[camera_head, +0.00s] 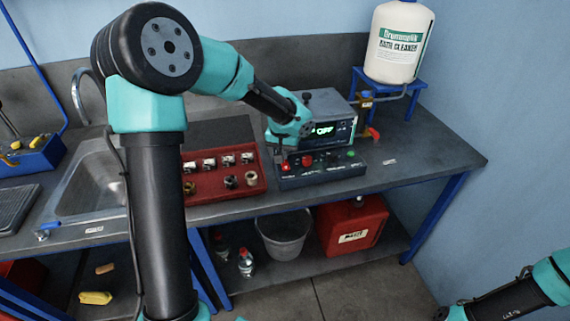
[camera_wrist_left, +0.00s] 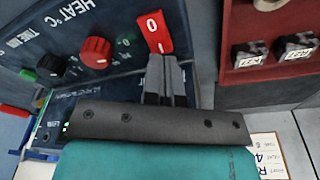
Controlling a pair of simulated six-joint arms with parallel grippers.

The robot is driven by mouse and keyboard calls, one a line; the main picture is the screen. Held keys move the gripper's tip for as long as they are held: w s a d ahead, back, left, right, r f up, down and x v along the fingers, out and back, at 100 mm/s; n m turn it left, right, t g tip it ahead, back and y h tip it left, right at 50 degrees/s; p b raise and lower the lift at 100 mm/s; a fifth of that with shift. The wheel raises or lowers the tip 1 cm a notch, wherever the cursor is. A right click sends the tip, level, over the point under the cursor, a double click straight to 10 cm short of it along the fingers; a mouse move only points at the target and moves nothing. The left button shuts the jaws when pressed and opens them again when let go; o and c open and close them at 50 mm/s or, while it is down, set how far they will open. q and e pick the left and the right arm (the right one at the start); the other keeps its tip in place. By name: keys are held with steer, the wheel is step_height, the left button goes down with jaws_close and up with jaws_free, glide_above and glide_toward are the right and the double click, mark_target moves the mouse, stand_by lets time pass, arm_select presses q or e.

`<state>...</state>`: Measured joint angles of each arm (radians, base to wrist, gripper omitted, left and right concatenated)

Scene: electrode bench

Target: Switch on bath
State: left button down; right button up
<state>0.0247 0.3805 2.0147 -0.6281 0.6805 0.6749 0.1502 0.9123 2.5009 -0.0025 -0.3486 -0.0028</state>
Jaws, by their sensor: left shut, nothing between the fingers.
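The bath unit (camera_head: 328,104) is a grey box on the bench with a lit display (camera_head: 324,129) reading OFF. Its sloped control panel (camera_head: 325,176) runs along the front. A red switch marked 0 (camera_wrist_left: 154,31) sits at the end of the panel, beside a red heat knob (camera_wrist_left: 96,50) and a black timer knob (camera_wrist_left: 52,64). My left gripper (camera_wrist_left: 165,58) is shut and empty, its tips at the lower edge of the red switch; I cannot tell if they touch it. In the head view, my left wrist hides part of the unit's left side.
A red tray (camera_head: 224,184) of small metal parts lies left of the panel. A white cleaner jug (camera_head: 398,45) stands on a blue stand behind right, with a red-handled tap (camera_head: 373,134) below. The sink (camera_head: 92,185) is left. The bench's right end is mostly clear.

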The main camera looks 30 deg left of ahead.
arm_select(q)
steer(key=shift+f, duration=0.9)
stand_by(0.7)
steer(key=shift+r, duration=3.5)
